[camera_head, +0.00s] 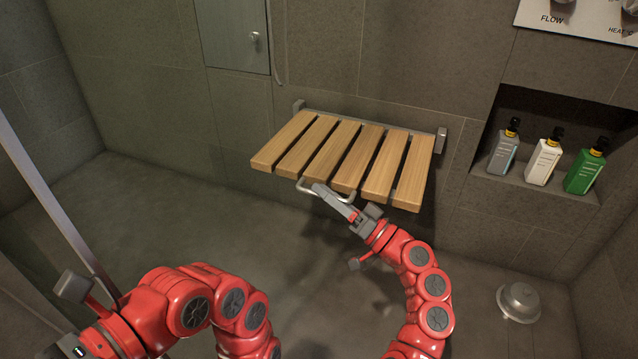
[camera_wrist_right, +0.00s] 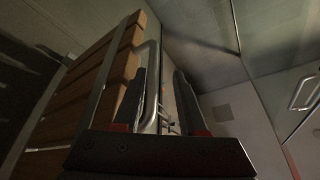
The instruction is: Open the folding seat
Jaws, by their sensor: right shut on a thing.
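The folding seat (camera_head: 335,150) has several light wooden slats and hangs on the back wall from grey metal brackets. It stands out from the wall, folded down and looking about level. A bent metal handle (camera_head: 308,189) sticks out below its front edge. My right gripper (camera_head: 325,191) is shut on this handle, in front of the slats. In the right wrist view the handle (camera_wrist_right: 152,90) runs up between the two dark fingers, beside the seat's slats (camera_wrist_right: 105,75).
A wall niche at the right holds a grey bottle (camera_head: 505,147), a white bottle (camera_head: 543,160) and a green bottle (camera_head: 586,168). A round metal fixture (camera_head: 519,301) is at the lower right. A metal rail (camera_head: 55,205) crosses the left side. The tiled floor (camera_head: 170,215) left of the seat is clear.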

